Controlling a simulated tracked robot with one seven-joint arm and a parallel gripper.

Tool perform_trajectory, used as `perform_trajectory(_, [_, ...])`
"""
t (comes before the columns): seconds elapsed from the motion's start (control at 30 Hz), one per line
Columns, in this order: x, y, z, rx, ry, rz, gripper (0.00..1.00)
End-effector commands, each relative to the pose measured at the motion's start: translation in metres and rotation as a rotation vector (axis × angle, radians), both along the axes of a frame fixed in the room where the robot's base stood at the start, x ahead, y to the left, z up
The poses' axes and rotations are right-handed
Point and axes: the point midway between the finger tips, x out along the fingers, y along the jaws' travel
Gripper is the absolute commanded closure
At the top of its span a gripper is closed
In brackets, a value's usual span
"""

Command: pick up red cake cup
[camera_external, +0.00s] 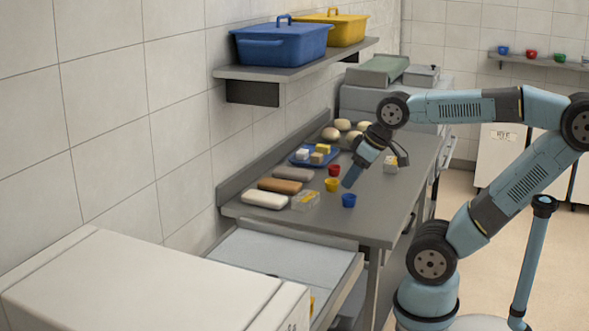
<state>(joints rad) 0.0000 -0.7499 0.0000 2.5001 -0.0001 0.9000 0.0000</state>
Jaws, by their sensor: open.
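The small red cake cup (334,170) stands on the grey steel worktop (385,212), just behind a yellow cup (332,184) and up and left of a blue cup (349,200). My gripper (348,182) points down over the worktop, just right of the yellow cup and above the blue cup in the picture. It is open, and I see nothing held in it. The red cup is apart from the gripper, to its upper left. The fingers are small here, and their exact height above the worktop cannot be told.
A blue tray (300,162) with small blocks, several loaf shapes (280,186) and a clear box (306,201) lie left of the cups. Dough balls (331,134) lie behind. A shelf (285,72) with blue and yellow bins overhangs the left side. The worktop's front right is clear.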

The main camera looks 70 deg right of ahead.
Motion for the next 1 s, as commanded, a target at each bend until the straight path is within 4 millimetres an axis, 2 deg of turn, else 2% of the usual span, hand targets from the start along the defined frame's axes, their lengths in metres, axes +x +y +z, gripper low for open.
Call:
perform_trajectory(0.43, [0.0, 0.0, 0.0001, 0.0, 0.0, 0.0, 0.57])
perform_trajectory(0.83, [0.0, 0.0, 0.0001, 0.0, 0.0, 0.0, 0.2])
perform_trajectory(1.0, [0.0, 0.0, 0.0, 0.0, 0.0, 0.0, 0.18])
